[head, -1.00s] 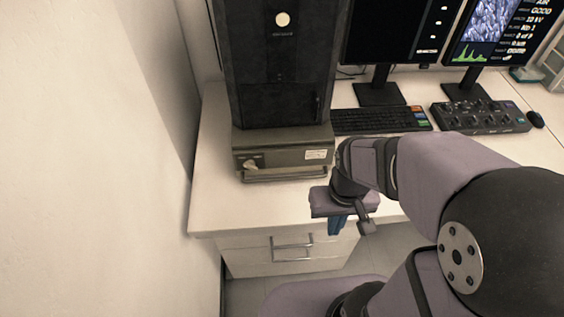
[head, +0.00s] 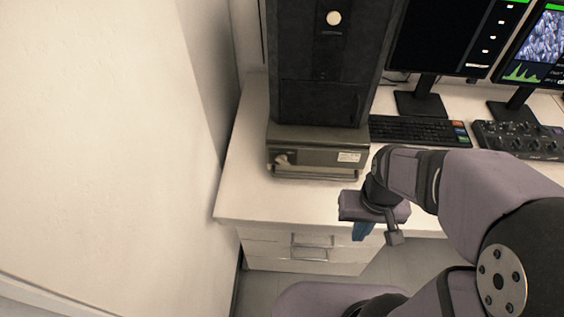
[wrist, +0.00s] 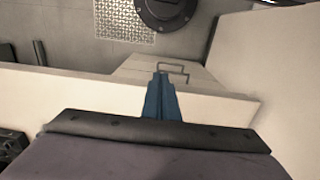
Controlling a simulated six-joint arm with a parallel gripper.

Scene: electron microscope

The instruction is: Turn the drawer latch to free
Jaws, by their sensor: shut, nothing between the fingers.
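The drawer latch (head: 283,160) is a small pale knob on the left of the front of a grey-green drawer unit (head: 318,158), under the dark microscope column. A bar handle runs along the unit's lower edge, and a white label is on its right. My gripper (head: 361,231) hangs to the right of and in front of the unit, apart from the latch, by the desk's front edge. Its blue fingers point down and are shut and empty; they also show in the wrist view (wrist: 160,95). The latch is not in the wrist view.
The white desk (head: 250,195) has free room left of and in front of the unit. A keyboard (head: 420,131), a control panel (head: 518,140) and monitors (head: 440,40) stand to the right. Desk drawers (head: 305,247) are below. A wall (head: 110,130) closes the left side.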

